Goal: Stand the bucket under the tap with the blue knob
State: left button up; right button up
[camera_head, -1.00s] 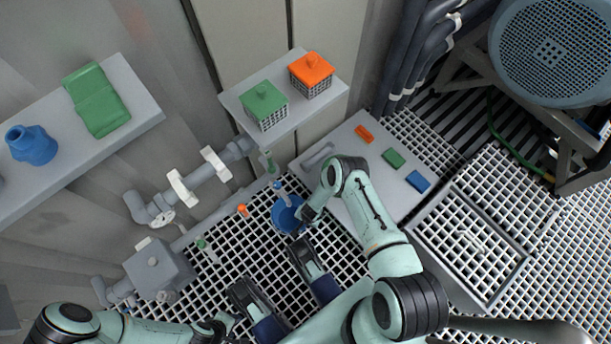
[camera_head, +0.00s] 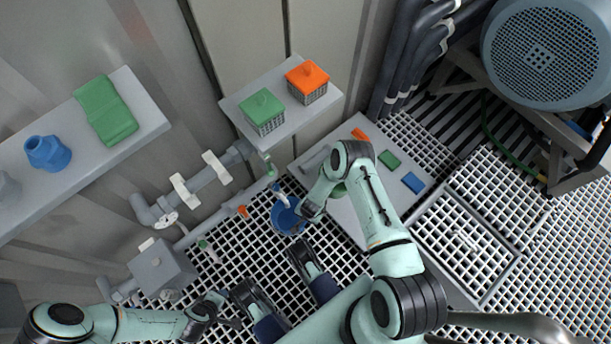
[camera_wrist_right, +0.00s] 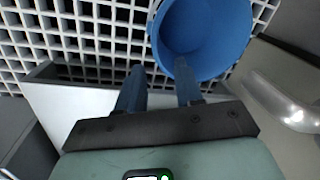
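The blue bucket (camera_head: 284,222) stands on the white grating, its upper edge close to the tap with the blue knob (camera_head: 277,187). That tap's pale spout (camera_head: 285,201) overlaps the bucket's rim in the head view; the exact depth is unclear. My right gripper (camera_head: 304,213) is at the bucket's right side. In the right wrist view its two fingers (camera_wrist_right: 158,85) are apart; the right fingertip overlaps the wall of the bucket (camera_wrist_right: 210,35), the left one is outside it. Whether they touch is unclear. My left gripper (camera_head: 232,311) is low over the grating, away from the bucket; its fingers are too small to read.
An orange-knobbed tap (camera_head: 243,211) and a green-marked tap (camera_head: 203,244) sit along the pipe to the left. A grey platform (camera_head: 375,205) with coloured blocks is right of the bucket. A shelf (camera_head: 283,125) with two lidded baskets is above. Open grating lies left of the bucket.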

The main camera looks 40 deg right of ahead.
pick_arm(q)
jog(key=w+r, duration=0.1)
jog(key=w+r+t+p, duration=0.1)
jog(key=shift+w+d+r, duration=0.25)
jog(key=shift+w+r, duration=0.05)
pick_arm(e)
jog(key=s+a+r+n+t, duration=0.1)
jog(key=s+a+r+n, duration=0.1)
jog(key=r, duration=0.7)
jog(key=s+a+r+n+t+y, duration=0.1)
jog(key=s+r+n, duration=0.3)
jog(key=r, duration=0.5)
jog(key=shift+s+a+r+n, duration=0.35)
jog(key=shift+s+a+n, duration=0.05)
jog(key=shift+n, duration=0.4)
